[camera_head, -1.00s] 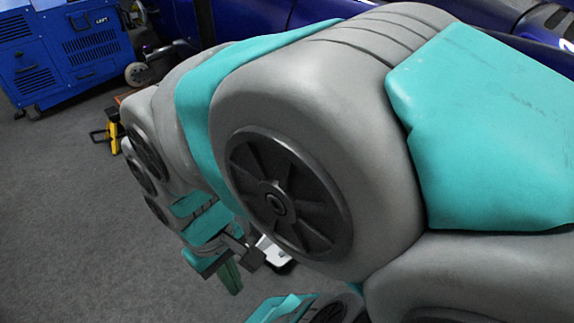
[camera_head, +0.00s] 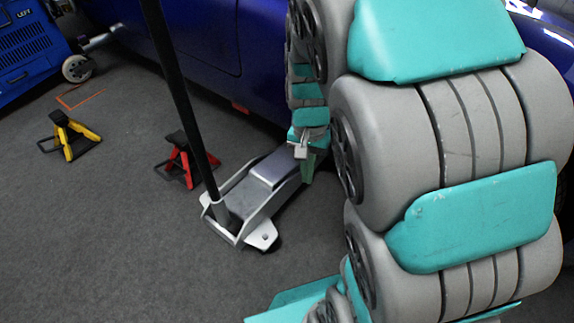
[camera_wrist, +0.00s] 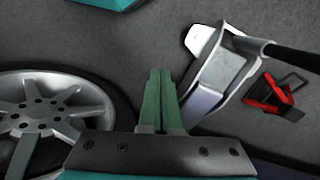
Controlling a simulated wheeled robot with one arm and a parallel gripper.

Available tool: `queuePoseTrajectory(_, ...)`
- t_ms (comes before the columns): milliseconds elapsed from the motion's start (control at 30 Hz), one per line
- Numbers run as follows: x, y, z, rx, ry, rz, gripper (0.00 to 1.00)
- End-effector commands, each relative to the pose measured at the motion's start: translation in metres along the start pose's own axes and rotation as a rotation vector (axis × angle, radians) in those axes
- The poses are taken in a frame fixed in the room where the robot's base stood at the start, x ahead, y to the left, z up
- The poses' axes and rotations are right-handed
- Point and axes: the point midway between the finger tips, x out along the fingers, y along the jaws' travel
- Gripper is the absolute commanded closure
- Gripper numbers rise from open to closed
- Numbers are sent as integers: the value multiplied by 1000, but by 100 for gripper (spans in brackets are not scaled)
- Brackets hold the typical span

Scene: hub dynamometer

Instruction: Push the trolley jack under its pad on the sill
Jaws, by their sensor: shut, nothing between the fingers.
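The trolley jack (camera_head: 238,208) stands on the grey floor beside the blue car (camera_head: 205,45), with a silver body and a long black handle rising to the upper left. Its far end points at the car and is partly hidden by my arm. The wrist view shows the jack (camera_wrist: 222,68) right of my fingers. My gripper (camera_head: 308,166) is beside the far part of the jack, on its right; I cannot tell whether they touch. Its green fingers (camera_wrist: 158,72) are together and empty. A small red patch (camera_head: 240,107) shows low on the car's sill, left of the jack's far end.
A red jack stand (camera_head: 185,160) is close left of the jack, and a yellow one (camera_head: 72,135) is further left. A blue cabinet (camera_head: 30,45) stands at the upper left. The floor at lower left is clear.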

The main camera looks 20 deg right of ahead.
Motion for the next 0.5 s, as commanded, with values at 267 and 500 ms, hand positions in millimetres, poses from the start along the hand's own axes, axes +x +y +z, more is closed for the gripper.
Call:
queuePoseTrajectory(267,38,-29,-89,294,29,-6,100)
queuePoseTrajectory(500,90,-51,-154,528,51,-26,100)
